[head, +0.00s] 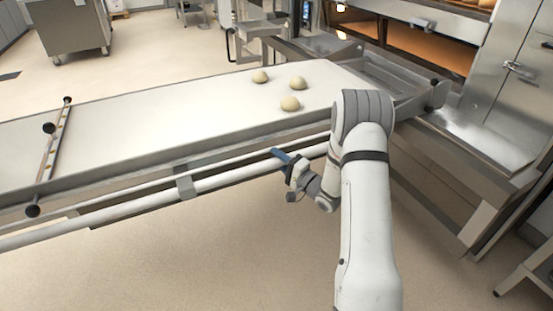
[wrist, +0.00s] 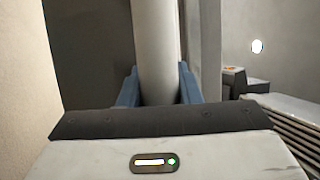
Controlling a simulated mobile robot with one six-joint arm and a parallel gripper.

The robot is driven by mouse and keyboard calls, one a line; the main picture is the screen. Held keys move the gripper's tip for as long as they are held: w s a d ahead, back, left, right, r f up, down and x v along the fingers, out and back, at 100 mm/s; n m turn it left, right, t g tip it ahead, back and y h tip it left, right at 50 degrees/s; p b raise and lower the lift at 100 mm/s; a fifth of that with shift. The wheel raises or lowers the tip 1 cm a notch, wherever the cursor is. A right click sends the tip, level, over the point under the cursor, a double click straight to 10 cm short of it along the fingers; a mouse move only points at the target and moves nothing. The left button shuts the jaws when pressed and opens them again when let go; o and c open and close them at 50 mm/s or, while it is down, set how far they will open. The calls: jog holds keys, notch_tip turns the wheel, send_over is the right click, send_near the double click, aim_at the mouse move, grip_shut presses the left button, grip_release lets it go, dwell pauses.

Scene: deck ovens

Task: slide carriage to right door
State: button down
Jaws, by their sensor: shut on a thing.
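The carriage is a long loader with a pale flat bed (head: 180,120) and a metal frame, running from the left edge towards the ovens. A round pale push bar (head: 120,214) runs along its near side. My gripper (head: 283,156) is at this bar, below the bed's near edge. In the wrist view its blue fingers (wrist: 158,88) stand on both sides of the bar (wrist: 156,40), shut on it. The oven deck with the glowing opening (head: 425,47) is at the upper right; its inside shows orange. Which door is the right one I cannot tell.
Three dough balls (head: 290,103) lie on the bed near its oven end. A steel cabinet with a latch (head: 518,69) stands at the right, and a steel unit (head: 68,28) at the far left. The beige floor (head: 230,260) in front is clear.

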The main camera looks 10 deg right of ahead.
jog(key=shift+s+f, duration=0.15)
jog(key=shift+s, duration=0.05)
jog(key=c, duration=1.1)
grip_release()
jog(key=shift+o, duration=0.2)
jog(key=p+v, duration=0.1)
jog(key=v, duration=0.6)
jog(key=shift+s+d, duration=0.3)
